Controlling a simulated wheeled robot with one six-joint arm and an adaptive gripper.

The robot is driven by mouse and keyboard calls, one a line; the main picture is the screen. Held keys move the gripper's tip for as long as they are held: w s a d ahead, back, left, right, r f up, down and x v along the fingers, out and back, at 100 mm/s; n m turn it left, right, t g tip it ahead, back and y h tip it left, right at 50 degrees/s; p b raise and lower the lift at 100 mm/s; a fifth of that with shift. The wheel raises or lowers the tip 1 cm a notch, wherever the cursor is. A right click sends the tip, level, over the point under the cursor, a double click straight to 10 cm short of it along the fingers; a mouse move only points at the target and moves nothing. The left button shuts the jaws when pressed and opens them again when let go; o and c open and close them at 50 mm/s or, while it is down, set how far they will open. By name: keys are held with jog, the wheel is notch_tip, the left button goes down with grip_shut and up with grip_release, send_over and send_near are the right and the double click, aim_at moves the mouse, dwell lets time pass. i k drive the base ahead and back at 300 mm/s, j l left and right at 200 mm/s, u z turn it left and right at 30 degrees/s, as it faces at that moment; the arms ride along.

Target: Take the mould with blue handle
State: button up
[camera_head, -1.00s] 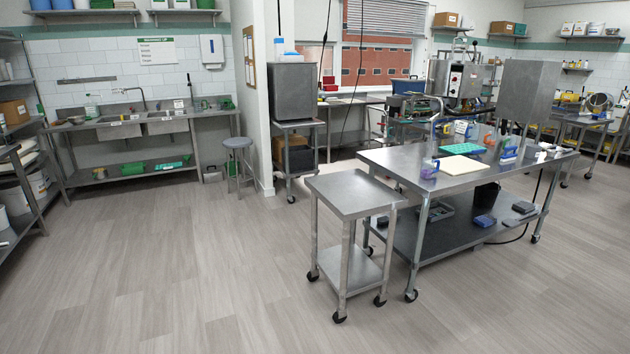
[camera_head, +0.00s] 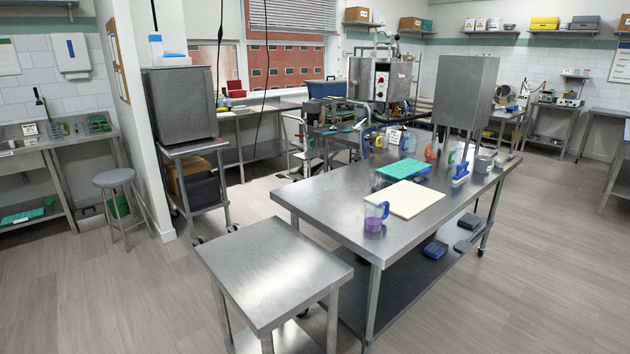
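Several small items with coloured handles stand on the large steel table (camera_head: 330,201). A clear jug with a blue handle and purple contents (camera_head: 374,217) is at the near edge. A blue-handled item (camera_head: 460,174) with a pale base stands farther right; it looks like a brush or scraper, but I cannot tell. Another blue-handled piece (camera_head: 368,141) is toward the back. A flat green mould-like tray (camera_head: 404,171) lies beside a cream board (camera_head: 405,199). I cannot tell which piece is the mould with the blue handle. My gripper is not in view.
A smaller wheeled steel table (camera_head: 272,271) stands in front of the large table's left end. A stool (camera_head: 115,180) is at left. Open floor (camera_head: 560,260) lies to the right.

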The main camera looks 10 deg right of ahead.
aim_at(407, 168)
jog(key=i+l+z, duration=0.35)
jog(key=i, duration=0.25)
jog(key=i+z, duration=0.35)
jog(key=i, duration=0.25)
